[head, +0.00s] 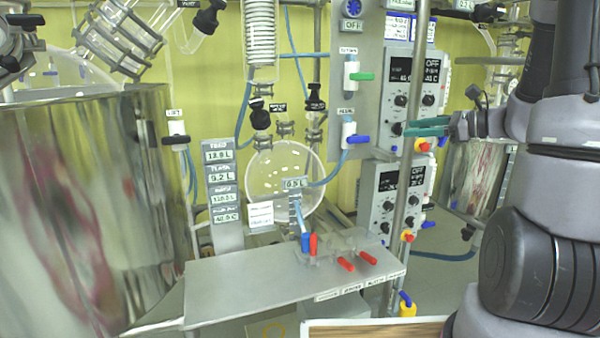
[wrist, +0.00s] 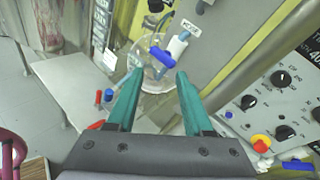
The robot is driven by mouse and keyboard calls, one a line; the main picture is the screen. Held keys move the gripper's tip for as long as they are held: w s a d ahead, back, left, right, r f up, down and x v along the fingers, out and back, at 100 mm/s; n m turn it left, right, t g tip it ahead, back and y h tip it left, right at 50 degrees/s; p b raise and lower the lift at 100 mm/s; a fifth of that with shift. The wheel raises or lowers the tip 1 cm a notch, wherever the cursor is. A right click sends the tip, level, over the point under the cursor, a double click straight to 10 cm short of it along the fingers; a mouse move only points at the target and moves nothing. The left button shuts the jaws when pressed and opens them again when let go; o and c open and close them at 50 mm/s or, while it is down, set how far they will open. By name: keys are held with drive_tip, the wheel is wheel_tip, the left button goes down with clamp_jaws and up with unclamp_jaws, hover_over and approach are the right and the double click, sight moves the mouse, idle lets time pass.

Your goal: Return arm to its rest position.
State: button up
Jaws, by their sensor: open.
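My gripper (head: 410,127) is at the right of the head view, in front of the stack of control boxes, its teal fingers pointing left. In the wrist view my gripper (wrist: 159,78) is open, with nothing between its fingers. A white valve with a blue handle (wrist: 161,57) shows just beyond the fingertips there. In the head view the same-looking valve (head: 349,138) is left of the fingertips, with a visible gap. My arm comes down the right side of the head view.
Control boxes (head: 413,80) with knobs stand behind my gripper, and a metal post (head: 408,180) rises close by. A round glass flask (head: 285,175) hangs centre. A grey shelf (head: 240,285) with red-handled and blue-handled valves is below. A large shiny vessel (head: 90,210) fills the left.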

drive_tip(key=s+a+r+n+g+h, duration=0.1)
drive_tip(key=s+a+n+g+h, duration=0.1)
drive_tip(key=s+a+n+g, duration=0.25)
drive_tip(key=s+a+r+n+g+h, duration=0.1)
drive_tip(key=s+a+r+n+g, duration=0.1)
drive_tip(key=s+a+n, duration=0.35)
drive_tip(key=s+d+r+n+t+h, duration=0.2)
drive_tip(key=s+n+h, duration=0.1)
drive_tip(key=s+n, duration=0.1)
drive_tip(key=s+d+r+n+t+h, duration=0.2)
drive_tip(key=s+d+n+h, duration=0.1)
drive_tip(key=s, duration=0.3)
drive_tip(key=shift+n+h, duration=0.5)
drive_tip(key=shift+h, duration=0.1)
